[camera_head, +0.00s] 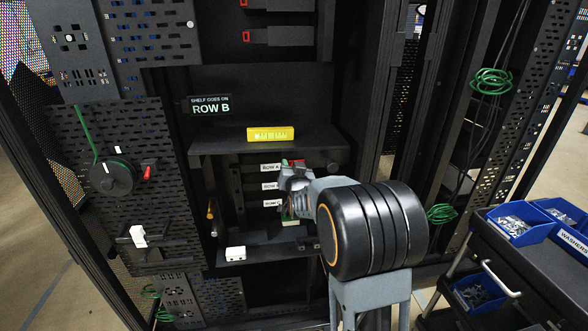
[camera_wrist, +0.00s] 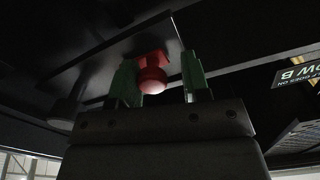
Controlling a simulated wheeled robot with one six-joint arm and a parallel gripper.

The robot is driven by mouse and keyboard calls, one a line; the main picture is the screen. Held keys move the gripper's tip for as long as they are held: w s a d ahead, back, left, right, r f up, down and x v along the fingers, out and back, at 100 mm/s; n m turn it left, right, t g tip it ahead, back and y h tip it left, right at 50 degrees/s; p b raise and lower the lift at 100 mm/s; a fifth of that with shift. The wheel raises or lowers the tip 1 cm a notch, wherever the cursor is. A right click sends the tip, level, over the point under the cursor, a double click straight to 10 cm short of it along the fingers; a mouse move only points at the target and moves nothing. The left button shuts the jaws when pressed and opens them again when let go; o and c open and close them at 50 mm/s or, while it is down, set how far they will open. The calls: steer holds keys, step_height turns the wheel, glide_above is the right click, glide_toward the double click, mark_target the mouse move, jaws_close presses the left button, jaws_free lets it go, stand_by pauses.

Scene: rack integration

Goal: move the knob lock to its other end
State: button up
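The knob lock appears as a round red knob on a small red base (camera_wrist: 152,76) on a dark panel in the wrist view. My gripper (camera_wrist: 159,82) has two green fingers standing apart on either side of it. The left finger is close beside the knob; I cannot tell if it touches. A clear gap shows between the knob and the right finger. In the head view my gripper (camera_head: 290,178) reaches into the rack by the row labels, and a small patch of red shows there. My arm and gripper hide most of that spot.
A yellow block (camera_head: 270,134) sits on the shelf above my gripper. A white box (camera_head: 236,253) stands lower left. A black dial (camera_head: 112,175), a red lever (camera_head: 148,173) and a white switch (camera_head: 138,236) are on the left panel. A cart with blue bins (camera_head: 513,223) stands right.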

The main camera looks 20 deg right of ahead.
steer(key=shift+o, duration=0.8)
steer(key=shift+d, duration=0.15)
steer(key=shift+s, duration=0.1)
steer(key=b+v, duration=0.2)
steer(key=v, duration=1.1)
steer(key=shift+s, duration=0.35)
steer(key=s+a+f+n+g+y, duration=0.3)
steer(key=s+a+f+g, duration=0.15)
steer(key=f+g, duration=0.4)
steer(key=s+a+r+n+g+y+p, duration=0.1)
steer(key=s+a+r+g+p, duration=0.1)
steer(key=s, duration=0.4)
steer(key=s+a+r+n+g+y+p, duration=0.1)
steer(key=s+a+r+n+g+p, duration=0.1)
steer(key=s, duration=0.4)
steer(key=a+g+p, duration=0.1)
steer(key=a, duration=0.1)
steer(key=shift+a+r, duration=0.2)
steer(key=shift+a, duration=0.1)
